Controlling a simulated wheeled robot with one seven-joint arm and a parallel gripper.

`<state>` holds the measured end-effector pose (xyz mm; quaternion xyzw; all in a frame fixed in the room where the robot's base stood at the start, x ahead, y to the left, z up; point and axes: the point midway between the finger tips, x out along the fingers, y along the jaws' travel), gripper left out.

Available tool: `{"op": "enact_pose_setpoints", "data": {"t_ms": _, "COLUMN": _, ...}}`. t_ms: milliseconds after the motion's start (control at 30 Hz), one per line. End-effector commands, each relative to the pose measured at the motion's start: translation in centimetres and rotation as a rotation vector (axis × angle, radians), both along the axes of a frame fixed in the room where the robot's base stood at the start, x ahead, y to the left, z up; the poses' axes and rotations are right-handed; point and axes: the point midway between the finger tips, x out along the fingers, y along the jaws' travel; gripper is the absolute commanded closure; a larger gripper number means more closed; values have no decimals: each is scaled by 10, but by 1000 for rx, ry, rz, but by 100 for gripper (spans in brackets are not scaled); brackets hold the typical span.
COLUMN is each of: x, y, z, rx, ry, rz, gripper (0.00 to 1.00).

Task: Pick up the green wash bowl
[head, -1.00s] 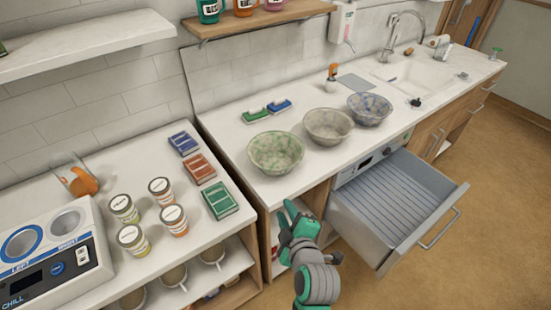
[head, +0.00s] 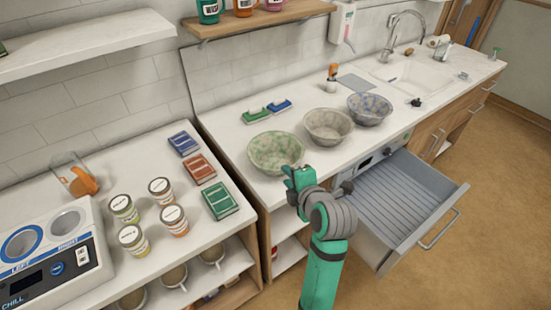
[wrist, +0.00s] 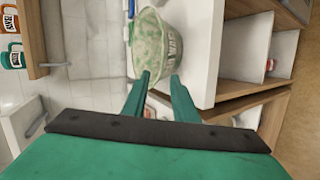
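The green wash bowl (head: 275,150), mottled green and cream, stands upright on the white counter, leftmost of three bowls. In the wrist view the green bowl (wrist: 165,42) lies straight beyond my fingertips. My gripper (head: 289,172) is at the bowl's near right side, just over the counter's front edge. In the wrist view my gripper's (wrist: 160,75) two green fingers are apart with nothing held between them. The tips overlap the bowl's near edge in the picture; whether they touch it I cannot tell.
A grey bowl (head: 327,127) and a blue bowl (head: 370,108) stand close to the right. An open drawer (head: 400,205) juts out right of my arm. The left counter holds tubs and boxes.

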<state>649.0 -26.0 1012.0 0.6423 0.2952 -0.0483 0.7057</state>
Motion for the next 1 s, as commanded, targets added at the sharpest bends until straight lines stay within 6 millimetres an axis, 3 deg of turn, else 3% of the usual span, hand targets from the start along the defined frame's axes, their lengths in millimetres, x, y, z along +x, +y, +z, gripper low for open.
{"op": "enact_pose_setpoints", "data": {"t_ms": 433, "x": 41, "y": 7, "z": -24, "rx": 0, "ry": 0, "rz": 0, "gripper": 74}}
{"op": "enact_pose_setpoints", "data": {"t_ms": 767, "x": 46, "y": 6, "z": -28, "rx": 1, "ry": -1, "rz": -6, "gripper": 74}}
{"op": "enact_pose_setpoints", "data": {"t_ms": 900, "x": 46, "y": 3, "z": -28, "rx": 0, "ry": -1, "rz": -10, "gripper": 100}}
{"op": "enact_pose_setpoints", "data": {"t_ms": 1000, "x": 46, "y": 4, "z": -27, "rx": 1, "ry": -1, "rz": -8, "gripper": 100}}
